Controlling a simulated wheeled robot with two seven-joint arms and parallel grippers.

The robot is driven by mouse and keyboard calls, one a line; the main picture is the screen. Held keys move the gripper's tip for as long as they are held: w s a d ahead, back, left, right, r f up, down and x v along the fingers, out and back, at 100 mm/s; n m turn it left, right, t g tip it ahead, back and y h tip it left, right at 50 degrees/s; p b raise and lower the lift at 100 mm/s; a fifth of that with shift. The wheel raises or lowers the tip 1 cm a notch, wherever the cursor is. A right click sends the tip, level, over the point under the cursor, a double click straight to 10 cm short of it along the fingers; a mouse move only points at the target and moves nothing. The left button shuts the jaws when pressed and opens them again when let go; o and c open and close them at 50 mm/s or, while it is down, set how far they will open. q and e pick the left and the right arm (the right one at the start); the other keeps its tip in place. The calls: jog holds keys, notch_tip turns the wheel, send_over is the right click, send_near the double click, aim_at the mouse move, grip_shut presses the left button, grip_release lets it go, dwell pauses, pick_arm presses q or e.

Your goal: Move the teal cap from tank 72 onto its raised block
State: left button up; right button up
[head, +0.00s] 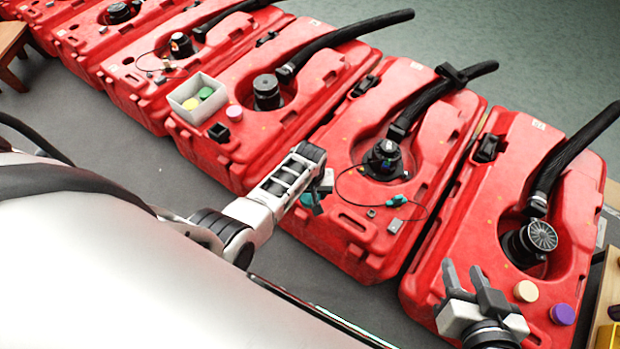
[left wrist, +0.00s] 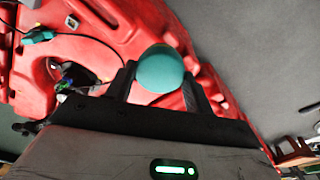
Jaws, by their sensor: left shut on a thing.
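My left gripper (head: 318,192) is shut on the teal cap (left wrist: 160,70), which sits between its fingertips in the left wrist view. In the head view only part of the teal cap (head: 310,200) shows, held over the near left edge of a red tank (head: 345,170). That tank has an open round recess with a dark fitting (head: 383,158). I cannot read any tank number. A small grey block (head: 395,226) lies on the tank's near right part; I cannot tell whether it is the raised block.
A teal connector (head: 394,174) with a thin black cable lies by the recess. The rightmost tank (head: 500,190) carries a tan cap (head: 526,291) and a purple cap (head: 562,314). A white bin (head: 196,97) with green and yellow caps and a pink cap (head: 234,112) sit on the tank to the left.

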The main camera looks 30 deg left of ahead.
aim_at(310, 195)
pick_arm(q)
jog(key=shift+r+p, duration=0.35)
jog(key=shift+r, duration=0.05)
dwell(0.4)
jog(key=shift+r, duration=0.1)
jog(key=shift+r+p, duration=2.4)
jog(key=shift+p, duration=0.25)
